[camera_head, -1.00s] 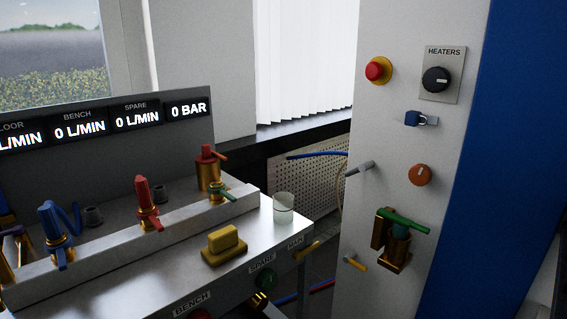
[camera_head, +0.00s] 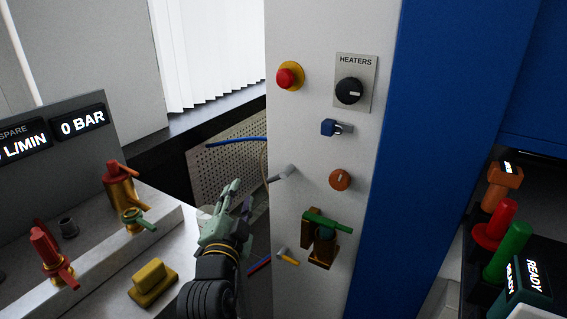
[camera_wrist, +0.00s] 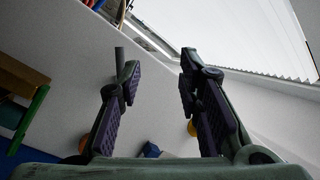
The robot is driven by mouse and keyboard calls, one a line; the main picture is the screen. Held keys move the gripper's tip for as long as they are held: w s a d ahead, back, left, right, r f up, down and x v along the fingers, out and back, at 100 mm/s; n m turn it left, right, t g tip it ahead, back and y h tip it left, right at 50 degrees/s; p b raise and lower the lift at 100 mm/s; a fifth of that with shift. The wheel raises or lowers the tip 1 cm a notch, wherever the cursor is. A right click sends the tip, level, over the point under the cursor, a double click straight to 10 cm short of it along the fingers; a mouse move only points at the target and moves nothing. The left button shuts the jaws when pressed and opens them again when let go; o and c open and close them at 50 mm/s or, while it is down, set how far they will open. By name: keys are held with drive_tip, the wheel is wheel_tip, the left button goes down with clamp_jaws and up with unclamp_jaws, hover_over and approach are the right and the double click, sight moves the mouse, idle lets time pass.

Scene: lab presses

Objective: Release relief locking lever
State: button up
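No label marks the relief locking lever, and I cannot tell which lever it is. A brass valve with a green lever (camera_head: 328,221) is on the white panel. A grey-handled lever (camera_head: 281,173) sticks out of the panel's left side, above a yellow-tipped lever (camera_head: 288,260). My gripper (camera_head: 238,194) is left of the panel, below the grey-handled lever, empty as far as I see. In the wrist view my gripper (camera_wrist: 156,62) has its fingers wide apart. A grey rod (camera_wrist: 119,58), likely the grey-handled lever, shows by the left finger; contact is unclear.
The panel carries a red button (camera_head: 288,76), a HEATERS knob (camera_head: 350,91), a blue padlock-like part (camera_head: 330,127) and an orange knob (camera_head: 340,179). The bench at left holds a yellow block (camera_head: 152,281) and a red-topped brass valve (camera_head: 120,185). Coloured controls (camera_head: 513,250) stand at right.

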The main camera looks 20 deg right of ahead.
drive_tip(key=m+g+h, duration=0.1)
drive_tip(key=m+g, duration=0.1)
approach(274, 180)
drive_tip(key=p+x, duration=0.3)
drive_tip(key=x, duration=0.7)
drive_tip(key=shift+w+d, duration=0.2)
drive_tip(key=shift+w, duration=0.05)
clamp_jaws()
